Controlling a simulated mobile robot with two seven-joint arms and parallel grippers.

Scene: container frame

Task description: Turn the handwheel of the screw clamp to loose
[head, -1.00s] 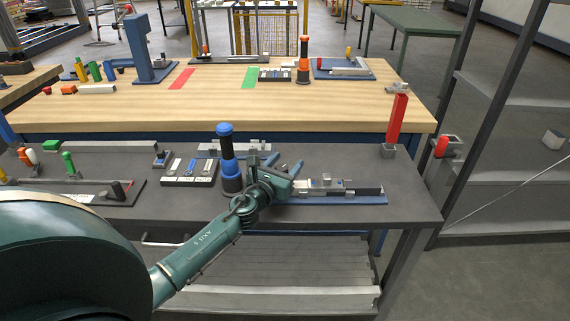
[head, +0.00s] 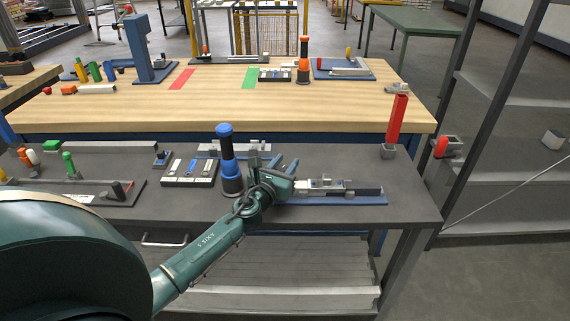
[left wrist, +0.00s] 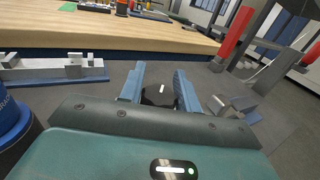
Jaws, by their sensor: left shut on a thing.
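The screw clamp (head: 328,184), with grey metal blocks on a blue base plate (head: 340,200), lies near the front right of the dark bench. My left gripper (head: 274,164) is at the clamp's left end. In the left wrist view, a dark round handwheel with a white mark (left wrist: 159,94) sits between the two blue fingers, and my left gripper is shut on it. A grey block of the clamp (left wrist: 240,107) shows to the right of the fingers. In the head view the handwheel is hidden behind my gripper. My right gripper is not in view.
A blue-topped dark post (head: 227,160) stands close left of my gripper. A second fixture on a blue plate (head: 235,147) lies behind it. A tray with several small parts (head: 188,172) is further left. A red post (head: 397,120) stands at the right.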

